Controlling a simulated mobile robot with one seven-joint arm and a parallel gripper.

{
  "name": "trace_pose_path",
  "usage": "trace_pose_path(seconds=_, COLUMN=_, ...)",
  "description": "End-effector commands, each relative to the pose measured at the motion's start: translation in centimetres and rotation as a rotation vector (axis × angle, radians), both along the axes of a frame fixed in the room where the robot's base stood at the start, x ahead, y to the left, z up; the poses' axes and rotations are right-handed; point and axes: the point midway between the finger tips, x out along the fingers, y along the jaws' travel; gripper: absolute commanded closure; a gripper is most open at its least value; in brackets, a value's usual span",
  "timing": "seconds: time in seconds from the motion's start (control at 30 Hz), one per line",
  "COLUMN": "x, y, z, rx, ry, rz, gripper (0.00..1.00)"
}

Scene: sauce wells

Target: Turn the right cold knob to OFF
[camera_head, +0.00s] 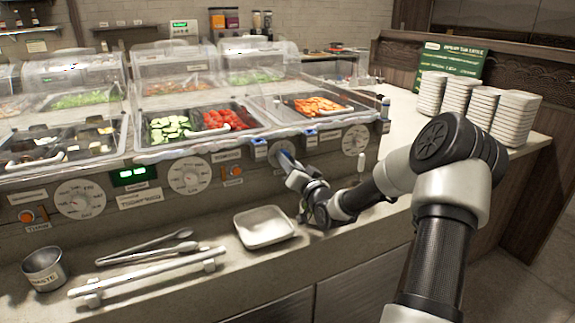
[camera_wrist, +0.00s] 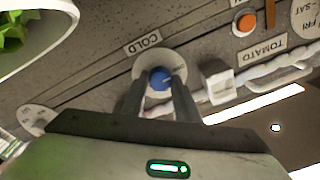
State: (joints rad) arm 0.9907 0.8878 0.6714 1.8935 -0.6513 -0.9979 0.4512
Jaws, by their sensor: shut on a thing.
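The cold knob is blue (camera_wrist: 160,77), set in a pale round dial (camera_wrist: 150,66) beside a "COLD" label (camera_wrist: 143,43) in the wrist view. My gripper (camera_wrist: 160,82) reaches the dial with one finger on each side of the blue knob and is shut on it. In the head view my gripper (camera_head: 289,164) is at the front panel, right of the middle, and largely covers the knob. I cannot read an OFF mark or the knob's setting.
Other dials (camera_head: 355,140) (camera_head: 190,175) sit along the panel, with an orange button (camera_head: 236,170) to the left. Below are a square white dish (camera_head: 264,228), tongs (camera_head: 150,252) and a metal cup (camera_head: 44,270) on the ledge. Plate stacks (camera_head: 515,118) stand at right.

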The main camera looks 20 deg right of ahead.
Motion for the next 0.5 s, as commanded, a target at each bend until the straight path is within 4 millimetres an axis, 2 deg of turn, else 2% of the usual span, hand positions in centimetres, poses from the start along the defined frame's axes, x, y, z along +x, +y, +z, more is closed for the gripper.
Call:
trace_pose_path(seconds=0.47, x=-0.03, y=-0.04, z=-0.04, rx=-0.016, ry=0.001, rz=0.0, gripper=0.94)
trace_pose_path(seconds=0.5, x=-0.02, y=-0.04, z=-0.05, rx=-0.016, ry=0.001, rz=0.0, gripper=0.7)
